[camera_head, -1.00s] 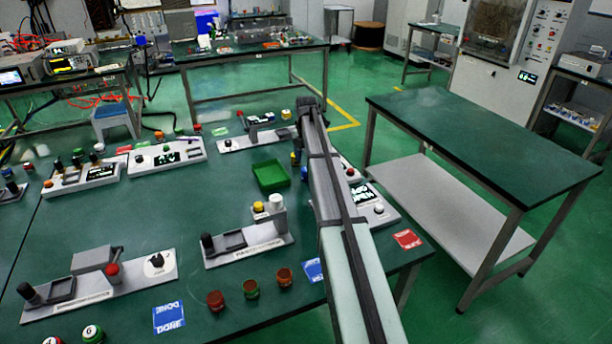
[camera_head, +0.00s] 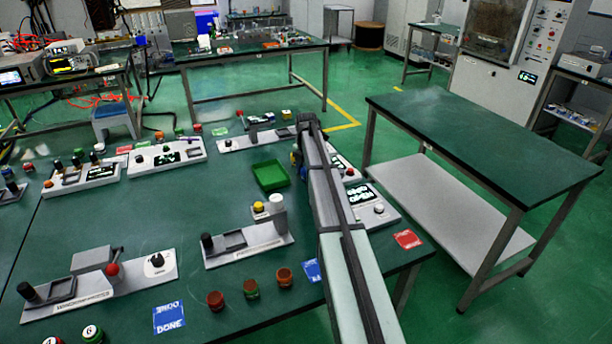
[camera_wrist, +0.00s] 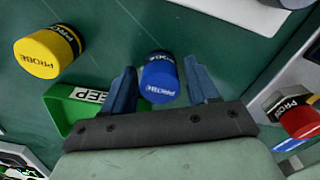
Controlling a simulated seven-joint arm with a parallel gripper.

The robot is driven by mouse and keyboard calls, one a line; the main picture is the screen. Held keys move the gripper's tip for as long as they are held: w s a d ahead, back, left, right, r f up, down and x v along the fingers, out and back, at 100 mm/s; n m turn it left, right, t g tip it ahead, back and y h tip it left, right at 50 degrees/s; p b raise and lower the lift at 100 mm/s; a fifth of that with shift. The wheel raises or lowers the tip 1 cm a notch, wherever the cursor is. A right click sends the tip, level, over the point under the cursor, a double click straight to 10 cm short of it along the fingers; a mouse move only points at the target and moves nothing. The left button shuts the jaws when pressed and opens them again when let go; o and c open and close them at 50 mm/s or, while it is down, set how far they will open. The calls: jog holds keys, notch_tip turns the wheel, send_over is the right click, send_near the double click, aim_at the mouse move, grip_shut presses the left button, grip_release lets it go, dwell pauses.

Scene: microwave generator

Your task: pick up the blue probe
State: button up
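The blue probe (camera_wrist: 160,78) is a short cylinder with a lettered band, in the middle of the wrist view. It lies between the two fingers of my gripper (camera_wrist: 161,84), which are apart. In the head view my arm hides the fingers. Small blue and yellow patches show at the arm's left side, too small to tell apart surely.
A yellow probe (camera_wrist: 48,52) stands at the left of the wrist view and a red one (camera_wrist: 300,118) at the right. A green tray (camera_head: 270,187) is left of my arm, and its rim is close to my left finger. Several grey fixtures stand around the table.

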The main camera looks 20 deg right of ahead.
grip_shut()
dwell(0.3)
notch_tip(320, 180, up, 10)
dwell(0.7)
